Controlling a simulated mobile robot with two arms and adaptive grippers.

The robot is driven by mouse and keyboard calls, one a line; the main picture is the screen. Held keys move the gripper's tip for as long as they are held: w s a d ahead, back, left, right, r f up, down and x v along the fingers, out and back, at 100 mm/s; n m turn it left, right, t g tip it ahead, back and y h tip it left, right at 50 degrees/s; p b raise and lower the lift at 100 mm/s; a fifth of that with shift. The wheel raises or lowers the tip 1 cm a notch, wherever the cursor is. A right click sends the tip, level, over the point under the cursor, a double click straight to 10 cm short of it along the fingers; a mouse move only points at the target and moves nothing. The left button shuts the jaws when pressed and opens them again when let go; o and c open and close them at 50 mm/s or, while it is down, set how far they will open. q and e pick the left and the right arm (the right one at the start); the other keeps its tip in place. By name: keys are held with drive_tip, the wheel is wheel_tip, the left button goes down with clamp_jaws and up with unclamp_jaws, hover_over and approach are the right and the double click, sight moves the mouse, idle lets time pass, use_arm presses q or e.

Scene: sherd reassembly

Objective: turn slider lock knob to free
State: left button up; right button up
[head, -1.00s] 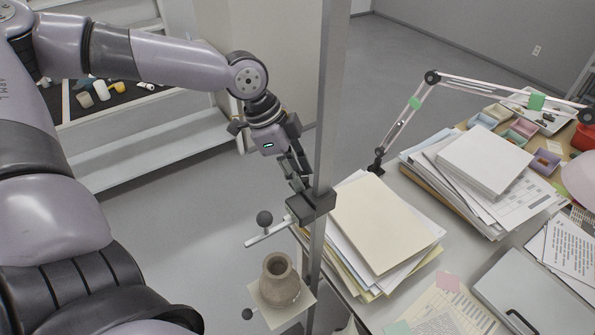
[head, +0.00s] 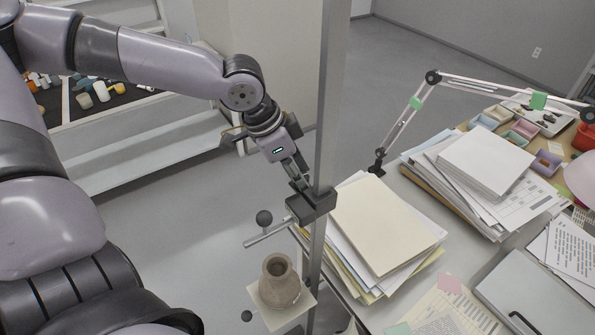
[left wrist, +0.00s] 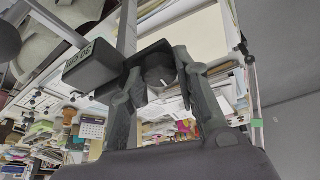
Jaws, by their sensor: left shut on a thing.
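A dark slider block (head: 312,205) sits on a tall upright metal post (head: 329,100) in the head view. My left gripper (head: 303,184) reaches down to the block from the upper left. In the left wrist view its two fingers (left wrist: 160,76) are closed around a dark round lock knob (left wrist: 159,72) beside the block. The fingers hide part of the knob, and I cannot tell its lock setting. My right gripper is in neither view.
A brown vase (head: 278,282) stands on a small square plate (head: 268,320) below. Paper stacks (head: 385,225) lie close right of the post. A jointed lamp arm (head: 405,115) stands farther back.

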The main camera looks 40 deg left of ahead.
use_arm(q)
drive_tip(key=o, duration=0.9)
drive_tip(key=v, duration=1.2)
drive_tip(key=shift+o, duration=0.2)
